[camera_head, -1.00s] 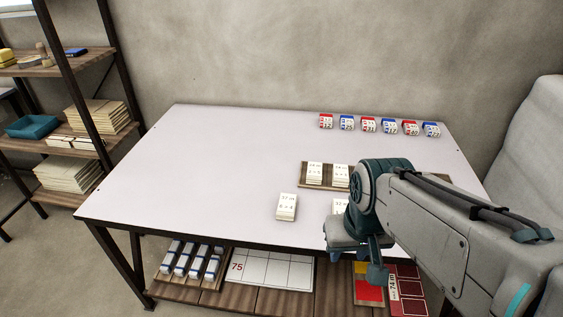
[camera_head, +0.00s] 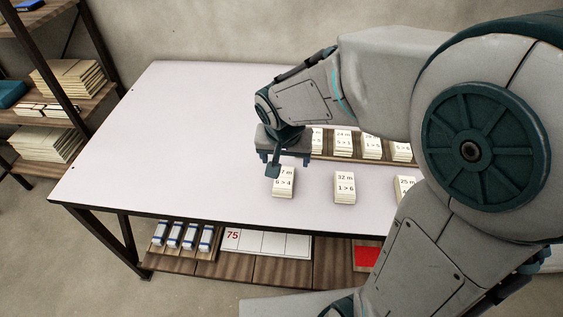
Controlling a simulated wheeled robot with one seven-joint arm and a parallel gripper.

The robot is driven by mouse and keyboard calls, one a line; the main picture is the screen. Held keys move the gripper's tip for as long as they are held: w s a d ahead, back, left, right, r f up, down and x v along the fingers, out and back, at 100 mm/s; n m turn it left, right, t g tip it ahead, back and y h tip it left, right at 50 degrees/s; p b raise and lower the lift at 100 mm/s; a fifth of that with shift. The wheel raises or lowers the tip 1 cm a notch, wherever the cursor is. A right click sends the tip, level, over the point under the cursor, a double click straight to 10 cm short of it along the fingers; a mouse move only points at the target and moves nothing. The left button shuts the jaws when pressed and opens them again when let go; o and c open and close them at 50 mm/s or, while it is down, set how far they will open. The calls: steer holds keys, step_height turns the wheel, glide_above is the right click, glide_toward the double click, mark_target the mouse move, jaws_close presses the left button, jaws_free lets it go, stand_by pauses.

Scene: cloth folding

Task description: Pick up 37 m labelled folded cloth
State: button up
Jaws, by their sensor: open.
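A folded cloth (camera_head: 283,185) with a white label lies near the front edge of the table. Its top line shows a 7 and an m, with the first digit hidden by a finger, and "5 > 4" beneath. My gripper (camera_head: 274,168) is open, pointing down just over the far left part of this cloth. One finger overlaps its label in the picture; I cannot tell whether it touches. A second cloth (camera_head: 345,188), labelled 32 m, lies to the right, and a third (camera_head: 404,187), labelled 25 m, is partly behind my arm.
A wooden tray (camera_head: 327,155) with several labelled cloths stands behind, partly hidden by my arm. The left of the white table (camera_head: 150,150) is clear. Below, a wooden shelf (camera_head: 280,272) holds blue-and-white items and a card marked 75. A rack (camera_head: 70,120) stands at left.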

steer(key=b, duration=0.1)
glide_above(284, 178)
steer(key=s, duration=0.2)
step_height(284, 178, down, 8)
steer(key=shift+f, duration=0.1)
steer(key=shift+b+x, duration=0.45)
steer(key=shift+x, duration=2.2)
steer(key=shift+w+a+f+b, duration=0.15)
steer(key=shift+a+f+b, duration=0.1)
steer(key=shift+b, duration=0.25)
steer(key=shift+r, duration=0.1)
steer(key=c, duration=1)
